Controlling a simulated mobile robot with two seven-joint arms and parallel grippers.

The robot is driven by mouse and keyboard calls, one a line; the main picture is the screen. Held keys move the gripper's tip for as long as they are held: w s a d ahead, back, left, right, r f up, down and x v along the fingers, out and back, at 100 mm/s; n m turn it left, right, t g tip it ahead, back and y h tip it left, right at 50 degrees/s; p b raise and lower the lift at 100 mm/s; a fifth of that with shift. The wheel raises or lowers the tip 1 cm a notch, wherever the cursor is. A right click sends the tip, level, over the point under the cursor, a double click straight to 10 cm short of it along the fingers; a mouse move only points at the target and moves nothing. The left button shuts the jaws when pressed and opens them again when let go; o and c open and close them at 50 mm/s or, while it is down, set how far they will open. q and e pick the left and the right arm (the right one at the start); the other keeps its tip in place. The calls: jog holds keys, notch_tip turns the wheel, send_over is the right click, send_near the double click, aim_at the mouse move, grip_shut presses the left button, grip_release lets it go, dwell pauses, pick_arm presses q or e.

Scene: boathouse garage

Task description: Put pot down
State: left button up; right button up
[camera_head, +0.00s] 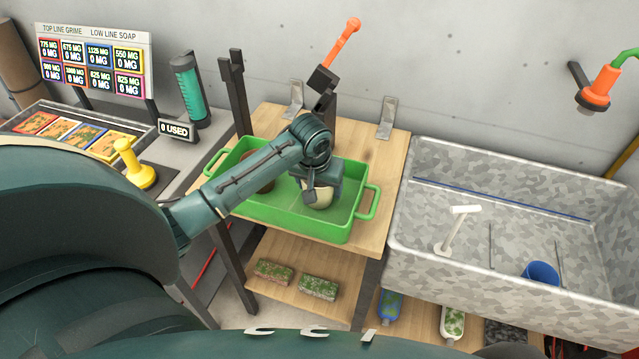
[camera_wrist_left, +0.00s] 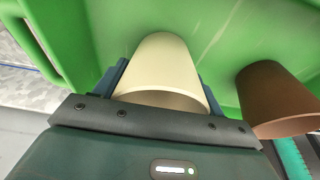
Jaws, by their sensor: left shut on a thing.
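A cream pot (camera_head: 318,196) is between the fingers of my left gripper (camera_head: 316,188), inside the green tray (camera_head: 290,222) on the wooden bench. In the left wrist view, the cream pot (camera_wrist_left: 163,75) sits between the two fingers (camera_wrist_left: 162,88), which are shut on it. The green tray wall (camera_wrist_left: 75,30) is behind it. I cannot tell whether the pot touches the tray floor. A brown pot (camera_wrist_left: 270,95) is in the tray beside it; in the head view this brown pot (camera_head: 262,180) is partly hidden by my left arm. My right gripper is not in view.
A grey speckled sink (camera_head: 450,190) stands right of the bench, with a blue cup (camera_head: 541,273) in it. A yellow-handled tool (camera_head: 135,168) is on the left counter. Sponges (camera_head: 318,288) lie on the lower shelf. Some tray floor right of the cream pot is clear.

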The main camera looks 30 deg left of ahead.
pick_arm(q)
jog(key=shift+f, duration=0.2)
jog(key=o, duration=1.1)
jog(key=v, duration=1.3)
jog(key=shift+r, duration=0.1)
jog(key=shift+c, duration=0.6)
grip_shut()
jog(key=shift+s, duration=0.1)
dwell(0.4)
